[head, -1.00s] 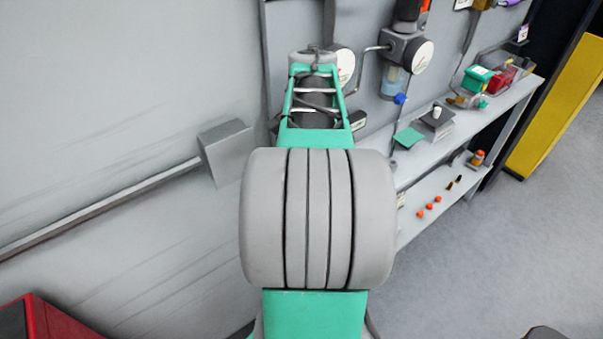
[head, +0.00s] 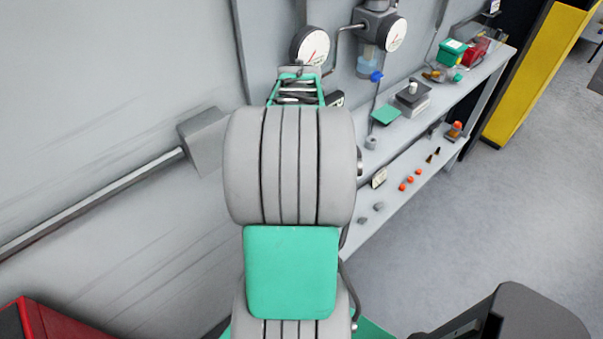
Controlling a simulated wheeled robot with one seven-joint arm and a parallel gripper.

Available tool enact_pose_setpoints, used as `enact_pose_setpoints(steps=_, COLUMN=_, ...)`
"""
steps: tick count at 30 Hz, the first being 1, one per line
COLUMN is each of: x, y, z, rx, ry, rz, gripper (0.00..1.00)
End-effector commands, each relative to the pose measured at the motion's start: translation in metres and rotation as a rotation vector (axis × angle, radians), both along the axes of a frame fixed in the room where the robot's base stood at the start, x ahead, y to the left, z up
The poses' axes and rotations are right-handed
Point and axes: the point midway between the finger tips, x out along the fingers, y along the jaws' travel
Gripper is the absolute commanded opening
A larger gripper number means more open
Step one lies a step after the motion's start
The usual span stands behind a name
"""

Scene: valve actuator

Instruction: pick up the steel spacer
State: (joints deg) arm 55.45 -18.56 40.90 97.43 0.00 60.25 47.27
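A small grey metal ring-like piece (head: 371,142) stands near the front edge of the upper shelf, just right of my arm; it looks like the steel spacer. A pale short cylinder (head: 413,88) stands on a dark-topped block farther back, and I cannot tell for sure which of the two is the spacer. My arm fills the middle of the head view and hides part of the wall and shelf. My gripper's fingertips do not show. A dark grey body at the lower right is too cropped to identify.
The upper shelf (head: 440,93) also holds a green pad (head: 386,115) and green and red boxes. The lower shelf (head: 392,200) has several orange caps and small grey pieces. Round gauges (head: 311,46) hang on the wall. The floor at right is clear.

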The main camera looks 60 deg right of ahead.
Motion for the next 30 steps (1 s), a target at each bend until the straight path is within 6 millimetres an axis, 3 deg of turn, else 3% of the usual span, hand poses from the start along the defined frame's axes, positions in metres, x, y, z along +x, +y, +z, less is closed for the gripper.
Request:
enact_pose_setpoints(steps=15, x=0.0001, y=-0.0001, z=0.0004, rx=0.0, ry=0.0, rz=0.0, gripper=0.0)
enact_pose_setpoints(steps=30, x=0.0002, y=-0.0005, z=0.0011, rx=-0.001, ry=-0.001, rz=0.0, gripper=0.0)
